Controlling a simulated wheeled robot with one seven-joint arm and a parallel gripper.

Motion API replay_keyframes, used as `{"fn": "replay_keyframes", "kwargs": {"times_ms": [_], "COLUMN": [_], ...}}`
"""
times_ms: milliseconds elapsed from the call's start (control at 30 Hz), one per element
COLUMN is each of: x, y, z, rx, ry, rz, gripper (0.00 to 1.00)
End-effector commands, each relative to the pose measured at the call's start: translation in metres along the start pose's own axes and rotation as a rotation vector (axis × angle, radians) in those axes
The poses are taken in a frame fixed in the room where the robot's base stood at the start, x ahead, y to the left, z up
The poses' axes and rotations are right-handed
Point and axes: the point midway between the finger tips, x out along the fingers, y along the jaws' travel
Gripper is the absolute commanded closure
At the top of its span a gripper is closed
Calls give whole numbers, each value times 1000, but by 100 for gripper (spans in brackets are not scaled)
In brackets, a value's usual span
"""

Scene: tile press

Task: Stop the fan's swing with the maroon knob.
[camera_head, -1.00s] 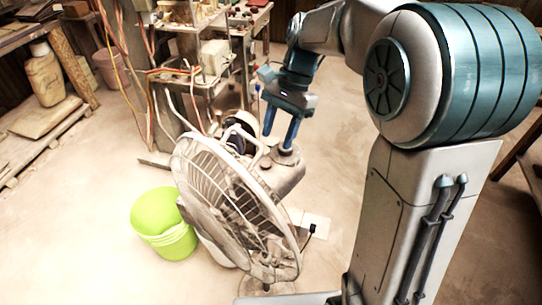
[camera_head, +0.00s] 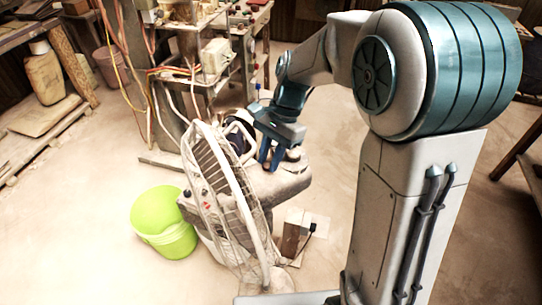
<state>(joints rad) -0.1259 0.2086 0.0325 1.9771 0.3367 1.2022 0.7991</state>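The white fan (camera_head: 222,190) stands on the floor in the middle, its round wire grille turned nearly edge-on. Its pale motor housing (camera_head: 288,182) extends to the right behind the grille. My gripper (camera_head: 270,166) points down at the top of the housing, behind the grille. Its two blue fingers show close together with a narrow gap; whether they hold something is unclear. A small pale raised part (camera_head: 294,156) shows just right of the fingers. I cannot make out a maroon knob; it may be hidden by the fingers. A small red spot (camera_head: 207,206) shows beyond the grille's left side.
A lime green bucket (camera_head: 164,224) stands left of the fan. A cluttered rack (camera_head: 207,82) with hanging cables stands behind. A small block (camera_head: 295,232) stands on the floor below the housing. A low wooden pallet (camera_head: 45,140) is at far left. The floor between is clear.

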Motion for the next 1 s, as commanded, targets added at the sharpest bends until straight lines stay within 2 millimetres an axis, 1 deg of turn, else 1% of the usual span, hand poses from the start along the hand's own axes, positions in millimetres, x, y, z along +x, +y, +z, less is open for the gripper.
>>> {"fn": "replay_keyframes", "kwargs": {"times_ms": [33,133,367,667,700,733,767,1000], "x": [1,0,-14,-14,-14,-14,-14,-14], "y": [3,4,4,4,4,4,4,2], "z": [0,0,7,7,7,7,7,7], "rx": [2,2,2,1,1,1,1,1], "ry": [-4,-5,-7,-7,-6,-6,-6,-4], "rz": [9,11,14,14,13,12,12,8], "gripper": [100,100,100,100,66,58,54,54]}}
